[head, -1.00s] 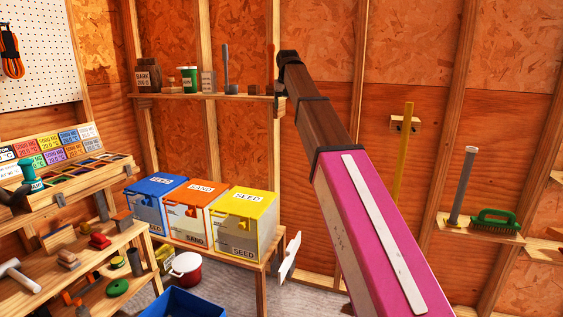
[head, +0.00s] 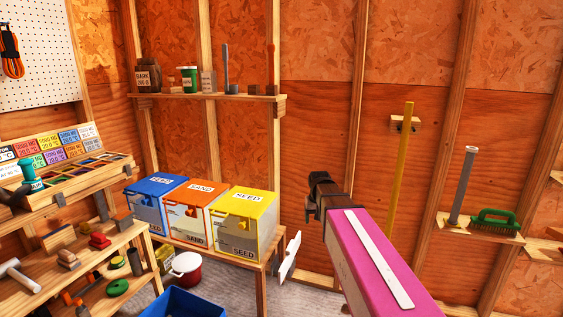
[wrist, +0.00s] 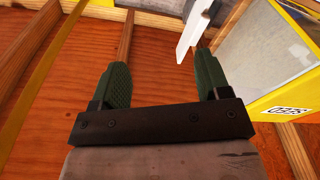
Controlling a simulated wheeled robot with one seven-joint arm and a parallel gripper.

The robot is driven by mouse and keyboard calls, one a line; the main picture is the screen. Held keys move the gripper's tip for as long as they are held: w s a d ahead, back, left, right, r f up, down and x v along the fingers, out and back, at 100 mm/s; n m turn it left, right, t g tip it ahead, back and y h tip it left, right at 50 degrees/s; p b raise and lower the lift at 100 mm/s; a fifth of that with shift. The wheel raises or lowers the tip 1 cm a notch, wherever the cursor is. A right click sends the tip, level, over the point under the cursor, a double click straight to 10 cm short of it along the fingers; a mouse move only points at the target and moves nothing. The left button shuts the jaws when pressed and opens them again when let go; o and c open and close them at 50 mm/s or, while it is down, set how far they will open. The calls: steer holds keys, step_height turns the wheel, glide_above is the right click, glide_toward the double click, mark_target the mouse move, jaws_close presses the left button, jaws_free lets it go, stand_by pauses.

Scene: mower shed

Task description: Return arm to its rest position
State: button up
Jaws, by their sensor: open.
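My gripper (wrist: 160,72) shows in the wrist view with its two dark green fingers spread apart. Nothing is between them; bare plywood wall lies behind the gap. In the head view my pink arm rises from the lower right and ends in a dark brown link (head: 322,192), in front of the back wall and right of the yellow seed bin (head: 244,222). The fingers cannot be made out in the head view. The seed bin also shows in the wrist view (wrist: 265,60), right of the fingers and apart from them.
A blue feed bin (head: 155,205) and an orange sand bin (head: 192,213) stand beside the seed bin on a low bench. A white object (head: 289,256) is at its right end. A wall shelf (head: 220,96) is above. A yellow pole (head: 401,165) stands right of my arm.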

steer(key=s+d+f, duration=0.2)
steer(key=s+f, duration=0.5)
steer(key=s, duration=0.1)
steer(key=s+d+f+g, duration=0.1)
steer(key=s+d+f, duration=0.2)
steer(key=s+f, duration=0.4)
steer(key=shift+s+f+m, duration=0.25)
steer(key=shift+s+m, duration=0.05)
steer(key=shift+s, duration=0.75)
